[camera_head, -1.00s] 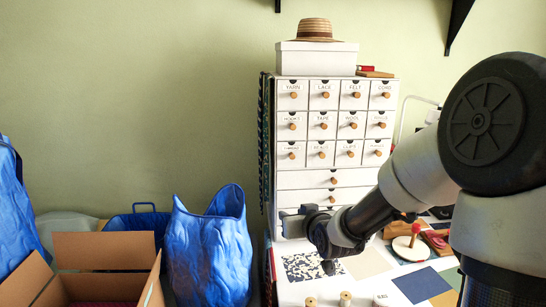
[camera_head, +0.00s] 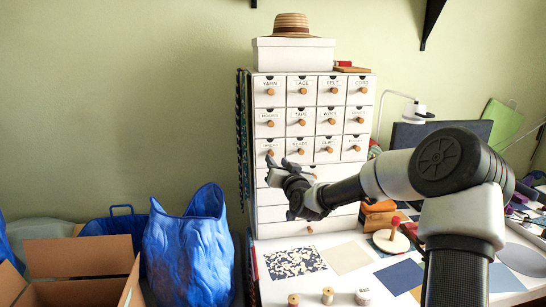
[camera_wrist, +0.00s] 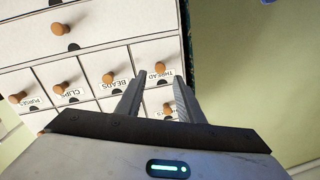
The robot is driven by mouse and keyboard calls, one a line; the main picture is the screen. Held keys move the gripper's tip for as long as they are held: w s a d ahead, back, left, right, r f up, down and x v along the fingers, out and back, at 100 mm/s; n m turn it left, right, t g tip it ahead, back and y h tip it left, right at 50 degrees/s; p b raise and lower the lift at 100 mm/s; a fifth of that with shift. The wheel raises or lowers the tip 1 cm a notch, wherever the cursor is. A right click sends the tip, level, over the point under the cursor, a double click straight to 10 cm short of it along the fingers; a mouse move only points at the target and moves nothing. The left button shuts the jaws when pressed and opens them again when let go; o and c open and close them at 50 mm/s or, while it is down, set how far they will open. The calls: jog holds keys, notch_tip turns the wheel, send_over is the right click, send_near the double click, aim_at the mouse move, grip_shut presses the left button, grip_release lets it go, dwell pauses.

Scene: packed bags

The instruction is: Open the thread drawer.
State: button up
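The thread drawer (camera_head: 263,146) is in the left column, third row of the white drawer cabinet, and is shut. In the wrist view, which is upside down, its THREAD label (camera_wrist: 160,77) and round wooden knob (camera_wrist: 160,67) show just beyond my fingertips. My gripper (camera_head: 279,161) is in front of the cabinet at the level of the thread drawer's lower part and partly hides the drawer. In the wrist view my gripper (camera_wrist: 159,78) is open and empty, with the knob in line with the gap between its fingers. I cannot tell the remaining distance.
The beads drawer (camera_wrist: 117,83) is close beside, with its own knob. A white box (camera_head: 293,51) with a straw hat stands on the cabinet. Blue bags (camera_head: 188,250) and an open carton (camera_head: 75,268) are at left. Spools and fabric samples lie on the table.

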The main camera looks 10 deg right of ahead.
aim_at(272, 154)
jog(key=w, duration=0.6)
jog(key=shift+a, duration=0.4)
grip_shut()
